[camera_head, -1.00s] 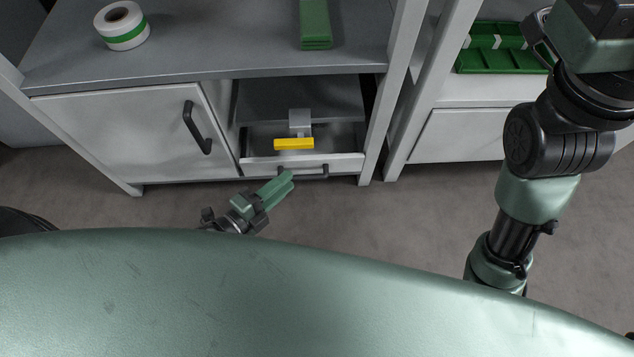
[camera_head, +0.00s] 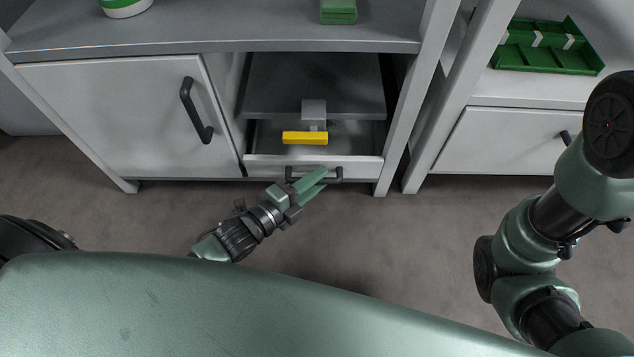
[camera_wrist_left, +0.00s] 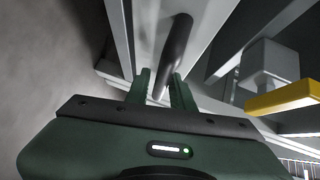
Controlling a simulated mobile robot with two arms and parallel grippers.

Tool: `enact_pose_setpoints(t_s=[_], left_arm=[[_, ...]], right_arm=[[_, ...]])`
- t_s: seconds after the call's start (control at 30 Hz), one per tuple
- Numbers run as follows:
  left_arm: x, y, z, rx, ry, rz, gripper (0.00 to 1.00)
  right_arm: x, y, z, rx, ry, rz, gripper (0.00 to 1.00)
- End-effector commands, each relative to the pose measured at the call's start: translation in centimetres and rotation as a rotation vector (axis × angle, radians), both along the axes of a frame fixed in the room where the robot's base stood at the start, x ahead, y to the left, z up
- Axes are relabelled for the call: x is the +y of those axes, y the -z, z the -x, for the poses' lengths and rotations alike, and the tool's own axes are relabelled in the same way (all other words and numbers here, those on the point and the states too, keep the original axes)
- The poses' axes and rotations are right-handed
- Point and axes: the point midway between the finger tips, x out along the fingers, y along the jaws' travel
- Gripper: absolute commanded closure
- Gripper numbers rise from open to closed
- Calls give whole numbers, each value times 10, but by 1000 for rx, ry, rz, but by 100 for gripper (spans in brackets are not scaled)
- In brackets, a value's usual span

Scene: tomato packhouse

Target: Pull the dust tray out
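The dust tray appears to be the low drawer in the cabinet's right bay, with a pale front (camera_head: 262,162) and a dark bar handle (camera_head: 338,174). The handle also shows in the left wrist view (camera_wrist_left: 177,48). The space above the front is open and shows a grey interior. A yellow bar (camera_head: 305,138) on a grey block (camera_head: 314,110) shows inside. My left gripper (camera_head: 318,180) is at the handle; in the left wrist view its two green fingers (camera_wrist_left: 161,90) are apart, with the handle's near end between them. Contact cannot be told. My right gripper is out of view.
A closed cabinet door (camera_head: 110,115) with a dark handle is left of the bay. A cabinet post (camera_head: 405,120) stands close on the right. A green tray (camera_head: 545,62) sits on the right-hand shelf. Grey floor (camera_head: 400,240) in front is clear.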

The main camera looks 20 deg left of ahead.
Motion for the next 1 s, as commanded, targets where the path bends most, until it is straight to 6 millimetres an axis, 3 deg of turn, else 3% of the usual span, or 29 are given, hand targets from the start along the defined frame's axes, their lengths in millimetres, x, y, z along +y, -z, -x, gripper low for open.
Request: enact_pose_setpoints(t_s=[0.27, 0.33, 0.37, 1.0], left_arm=[[-1, -1, -2, -1, 0, 0, 77], [-1, -1, -2, -1, 0, 0, 96], [-1, -1, -2, -1, 0, 0, 100], [-1, 0, -1, 0, 0, 0, 100]], right_arm=[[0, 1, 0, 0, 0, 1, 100], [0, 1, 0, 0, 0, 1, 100], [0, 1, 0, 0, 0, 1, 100], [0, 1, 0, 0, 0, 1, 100]])
